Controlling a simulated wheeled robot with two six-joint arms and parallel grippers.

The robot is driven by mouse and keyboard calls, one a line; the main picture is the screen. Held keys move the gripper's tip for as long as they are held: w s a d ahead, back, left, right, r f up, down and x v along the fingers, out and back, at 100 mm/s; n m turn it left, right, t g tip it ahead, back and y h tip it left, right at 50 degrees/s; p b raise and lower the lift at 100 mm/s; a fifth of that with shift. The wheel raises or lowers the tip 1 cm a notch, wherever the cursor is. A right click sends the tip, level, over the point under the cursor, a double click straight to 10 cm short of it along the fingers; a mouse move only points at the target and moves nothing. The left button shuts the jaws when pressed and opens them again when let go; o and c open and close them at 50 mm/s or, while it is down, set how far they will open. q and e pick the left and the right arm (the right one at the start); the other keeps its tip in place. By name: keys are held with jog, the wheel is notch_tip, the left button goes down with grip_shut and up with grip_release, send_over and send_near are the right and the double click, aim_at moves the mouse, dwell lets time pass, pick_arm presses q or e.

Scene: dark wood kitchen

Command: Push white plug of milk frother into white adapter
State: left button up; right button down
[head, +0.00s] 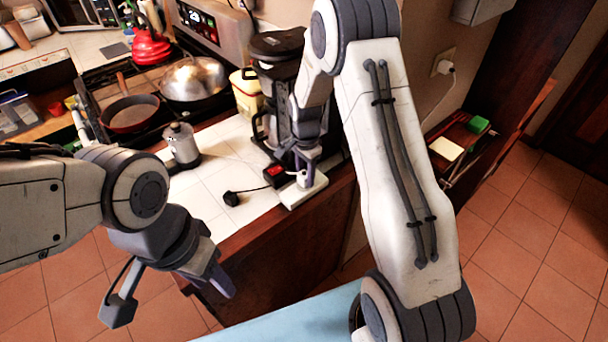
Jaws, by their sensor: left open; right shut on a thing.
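The white adapter (312,190) is a flat block at the counter's right edge, with a red switch (275,171) at its left end. My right gripper (302,176) points down just above the adapter. It is shut on a small white thing, apparently the white plug, mostly hidden by the fingers. I cannot tell whether the plug is in a socket. A silver jug with a dark base (182,145), probably the milk frother, stands upright on the tiles to the left. My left gripper (170,297) is open and empty in front of the counter, low and left.
A black plug (231,198) with a cord lies on the white tiles left of the adapter. A black coffee machine (277,75) stands behind my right gripper. A pan (130,113), a domed lid (195,78) and a red kettle (151,47) are on the stove.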

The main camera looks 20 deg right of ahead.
jog(key=shift+f+b, duration=0.35)
jog(key=shift+f, duration=0.25)
jog(key=shift+c, duration=1.8)
grip_release()
notch_tip(320, 180, up, 11)
jog(key=shift+f+b, duration=0.2)
jog(key=shift+b, duration=0.65)
